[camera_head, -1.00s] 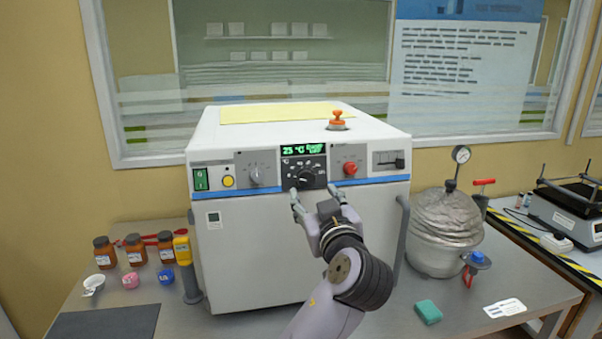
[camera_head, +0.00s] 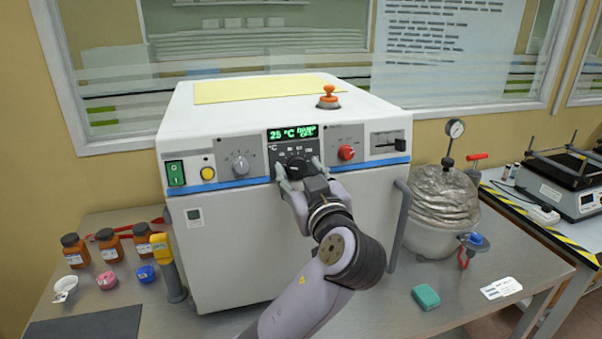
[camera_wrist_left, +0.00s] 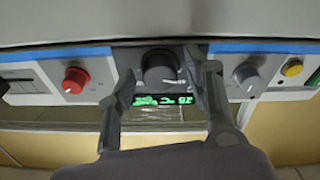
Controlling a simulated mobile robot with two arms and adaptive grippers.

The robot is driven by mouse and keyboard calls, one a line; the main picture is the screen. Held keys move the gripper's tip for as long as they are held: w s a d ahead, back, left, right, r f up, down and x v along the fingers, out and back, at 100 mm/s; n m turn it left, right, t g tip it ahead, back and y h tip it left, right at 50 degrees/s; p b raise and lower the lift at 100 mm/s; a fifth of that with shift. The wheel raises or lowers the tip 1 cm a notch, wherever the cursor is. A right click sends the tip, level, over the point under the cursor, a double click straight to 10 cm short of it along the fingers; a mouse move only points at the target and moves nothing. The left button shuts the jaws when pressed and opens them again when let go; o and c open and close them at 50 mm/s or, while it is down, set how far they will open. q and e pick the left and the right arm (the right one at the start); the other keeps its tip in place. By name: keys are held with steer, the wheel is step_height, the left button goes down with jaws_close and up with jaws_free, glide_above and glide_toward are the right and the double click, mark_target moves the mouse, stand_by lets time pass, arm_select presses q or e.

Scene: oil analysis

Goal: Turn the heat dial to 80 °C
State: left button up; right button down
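The black heat dial (camera_head: 297,166) sits on a dark panel at the front of the white oven, below a green display (camera_head: 293,132) that reads about 25 °C. My left gripper (camera_head: 299,172) is at the dial with its fingers apart, one on each side of it. In the left wrist view, the dial (camera_wrist_left: 160,69) shows upside down between the two open fingers of the left gripper (camera_wrist_left: 161,78), with gaps visible beside it. The display also shows there (camera_wrist_left: 162,99). My right gripper is not in view.
A grey knob (camera_head: 240,164) and a red knob (camera_head: 346,152) flank the dial panel. A green switch (camera_head: 175,173) and yellow button (camera_head: 208,173) are farther left. Brown bottles (camera_head: 108,245) stand left of the oven, and a wrapped vessel (camera_head: 440,205) stands right.

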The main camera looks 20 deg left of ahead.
arm_select(q)
steer(key=shift+w, duration=0.1)
steer(key=c, duration=1)
steer(key=shift+o, duration=0.2)
steer(key=shift+m, duration=0.3)
steer(key=m+h+p, duration=0.1)
steer(key=m+p, duration=0.1)
steer(key=m, duration=0.2)
steer(key=shift+a+r+p, duration=0.1)
steer(key=shift+r+p, duration=0.05)
steer(key=shift+p, duration=0.25)
steer(key=m+h+p, duration=0.1)
steer(key=m+p, duration=0.3)
steer(key=p, duration=0.1)
steer(key=m+h+p, duration=0.1)
steer(key=m+p, duration=0.3)
steer(key=p, duration=0.1)
steer(key=m+h+p, duration=0.1)
steer(key=m+p, duration=0.3)
steer(key=p, duration=0.1)
steer(key=shift+s+a+r+m, duration=0.2)
steer(key=shift+a+r+m, duration=0.1)
steer(key=shift+r, duration=0.1)
steer(key=shift+f+m+g+p, duration=0.15)
steer(key=shift+m+g+p, duration=0.15)
steer(key=shift+m+p, duration=0.95)
steer(key=o, duration=1.1)
steer(key=shift+d, duration=0.1)
